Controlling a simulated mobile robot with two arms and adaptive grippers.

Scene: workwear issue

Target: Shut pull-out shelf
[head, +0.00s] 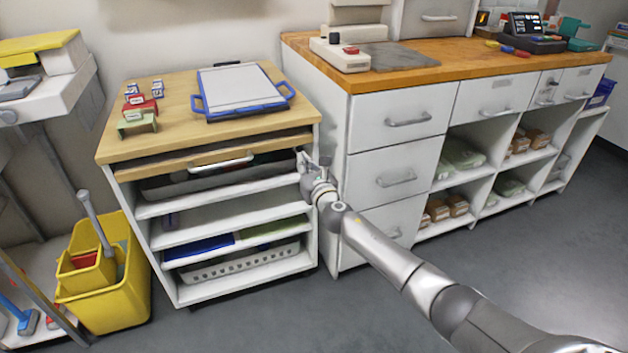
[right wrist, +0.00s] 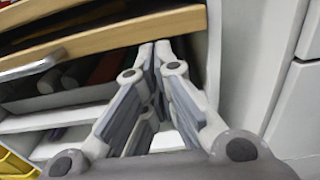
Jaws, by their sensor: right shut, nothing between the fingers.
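The pull-out shelf (head: 180,166) is a wooden board with a metal bar handle (head: 221,163), just under the top of the light wood and white cabinet. Its front lies close to the cabinet's front; I cannot tell exactly how far it stands out. My right gripper (head: 303,158) is shut and empty at the right end of the shelf front. In the right wrist view, the fingertips (right wrist: 154,46) are at the lower edge of the wooden front (right wrist: 115,39), touching it or very close. The handle (right wrist: 32,67) is left of them. My left gripper is not in view.
A blue-handled board (head: 240,88) and small coloured blocks (head: 140,108) lie on the cabinet top. Open shelves below hold trays (head: 240,265). A white drawer unit (head: 395,130) stands close on the right, a yellow mop bucket (head: 115,290) on the left. The floor in front is clear.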

